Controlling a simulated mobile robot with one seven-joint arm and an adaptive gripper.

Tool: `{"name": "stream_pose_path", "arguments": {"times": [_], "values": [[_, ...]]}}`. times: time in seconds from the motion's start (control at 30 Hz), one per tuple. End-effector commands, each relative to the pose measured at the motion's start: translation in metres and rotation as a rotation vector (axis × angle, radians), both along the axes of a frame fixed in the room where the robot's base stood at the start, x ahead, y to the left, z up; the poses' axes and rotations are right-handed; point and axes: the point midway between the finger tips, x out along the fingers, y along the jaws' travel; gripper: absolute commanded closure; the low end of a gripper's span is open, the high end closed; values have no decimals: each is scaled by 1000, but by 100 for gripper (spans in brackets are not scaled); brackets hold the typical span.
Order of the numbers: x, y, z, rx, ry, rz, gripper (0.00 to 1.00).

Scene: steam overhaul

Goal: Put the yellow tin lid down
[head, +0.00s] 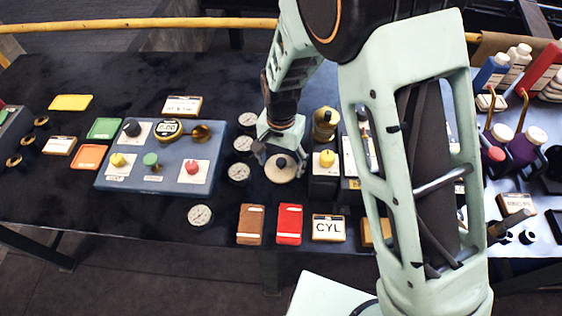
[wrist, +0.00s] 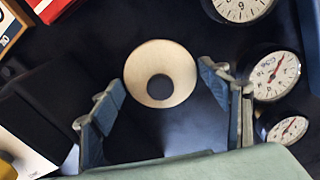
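A flat yellow rectangular piece (head: 70,102), which looks like the yellow tin lid, lies on the dark bench at the far left. It is well apart from my gripper. My gripper (head: 276,150) points down near the middle of the bench, right of the blue-grey control box. In the wrist view my gripper (wrist: 161,82) has its fingers wide apart, with nothing held between them. A round cream disc (wrist: 143,84) with a dark round centre shows between and beyond the fingertips. The disc also shows in the head view (head: 280,176), under my gripper. I cannot tell its height.
The control box (head: 138,180) carries several knobs. Several white gauges (head: 238,172) stand beside my gripper. Green (head: 104,128), orange (head: 88,157), brown (head: 250,224) and red (head: 289,224) flat pieces lie around. Bottles crowd the right. Bare bench shows at the left front.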

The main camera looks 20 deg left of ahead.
Motion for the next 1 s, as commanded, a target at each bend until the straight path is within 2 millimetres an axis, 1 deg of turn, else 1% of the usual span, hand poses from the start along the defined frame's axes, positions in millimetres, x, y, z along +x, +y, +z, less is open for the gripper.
{"name": "stream_pose_path", "arguments": {"times": [0.27,0.43,0.57,0.8,0.9,1.0], "values": [[0,0,1,0,0,0,28],[0,1,13,2,-1,1,28],[1,2,36,5,-4,1,28],[1,1,88,4,-3,0,28],[1,1,104,3,-3,0,28],[1,1,116,2,-2,-1,28]]}}
